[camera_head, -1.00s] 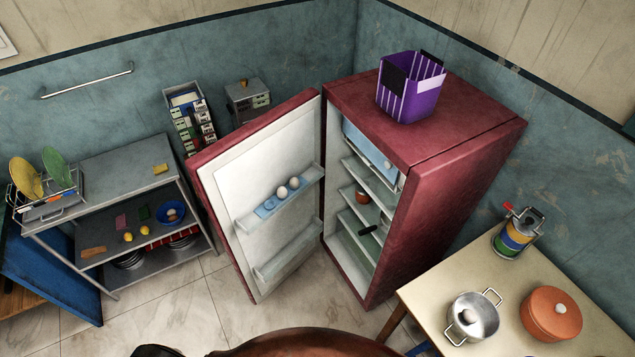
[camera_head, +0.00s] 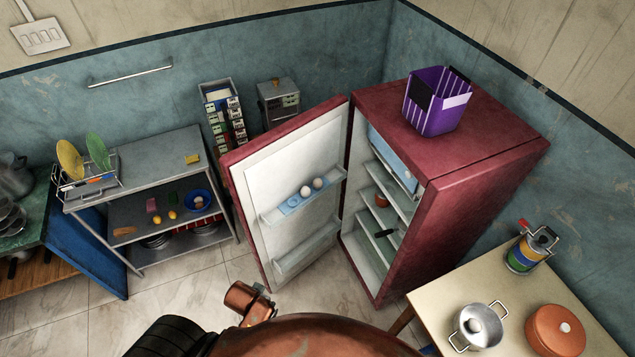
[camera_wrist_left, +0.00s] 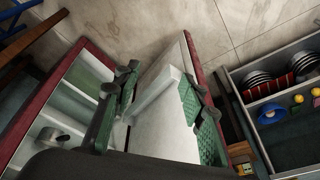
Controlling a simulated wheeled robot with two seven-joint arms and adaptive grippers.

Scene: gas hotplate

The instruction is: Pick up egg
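No egg can be made out in that view. My right gripper is not in view.
The red fridge (camera_head: 460,205) stands open with a purple basket (camera_head: 437,103) on top. A table (camera_head: 440,295) with a pot (camera_head: 490,332) and orange casserole (camera_head: 554,330) is at right. A metal shelf unit (camera_head: 140,165) stands left. Floor before the door is clear.

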